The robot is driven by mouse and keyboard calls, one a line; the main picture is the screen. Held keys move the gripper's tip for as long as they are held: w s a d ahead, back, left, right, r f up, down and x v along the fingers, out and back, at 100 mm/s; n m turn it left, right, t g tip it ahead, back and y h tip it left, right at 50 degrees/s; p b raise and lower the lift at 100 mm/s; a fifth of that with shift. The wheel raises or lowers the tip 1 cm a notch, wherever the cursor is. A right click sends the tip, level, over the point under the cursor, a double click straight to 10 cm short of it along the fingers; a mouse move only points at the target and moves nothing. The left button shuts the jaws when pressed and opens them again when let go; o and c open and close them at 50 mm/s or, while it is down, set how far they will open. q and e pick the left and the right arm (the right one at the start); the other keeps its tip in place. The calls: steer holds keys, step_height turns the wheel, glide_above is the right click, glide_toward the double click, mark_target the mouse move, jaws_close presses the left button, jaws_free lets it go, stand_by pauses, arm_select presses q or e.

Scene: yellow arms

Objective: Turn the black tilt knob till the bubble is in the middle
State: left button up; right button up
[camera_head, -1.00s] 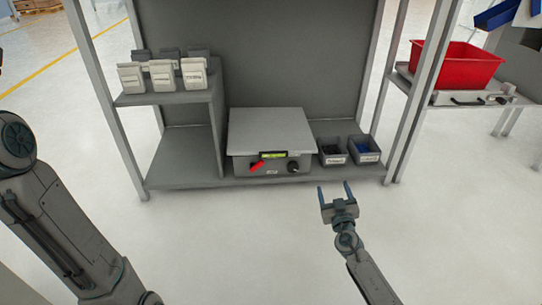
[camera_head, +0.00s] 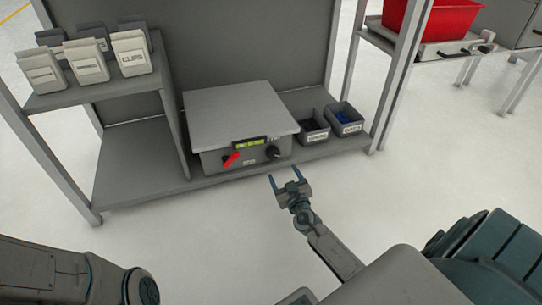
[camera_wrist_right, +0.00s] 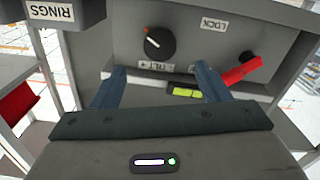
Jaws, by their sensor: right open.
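The black tilt knob (camera_head: 273,152) is on the front of a grey box (camera_head: 238,108) on the bench. In the right wrist view the knob (camera_wrist_right: 157,42) has a light pointer line and a TILT label below it. My right gripper (camera_head: 286,180) is open and empty, in front of and apart from the knob. In the wrist view its fingers (camera_wrist_right: 160,72) lie on either side below the knob. The yellow-green bubble vial (camera_head: 250,142) is left of the knob; it also shows by a finger in the wrist view (camera_wrist_right: 187,92). The bubble's position cannot be told. My left gripper is out of view.
A red lock lever (camera_head: 231,159) is left of the knob. Two small grey bins (camera_head: 314,136) stand right of the box. Labelled holders (camera_head: 86,62) sit on the left shelf. Rack posts (camera_head: 398,75) stand at the right. Floor in front is clear.

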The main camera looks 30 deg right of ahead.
mark_target(274, 155)
steer(key=b+x, duration=0.1)
steer(key=x, duration=0.8)
steer(key=shift+w, duration=0.15)
steer(key=c, duration=1)
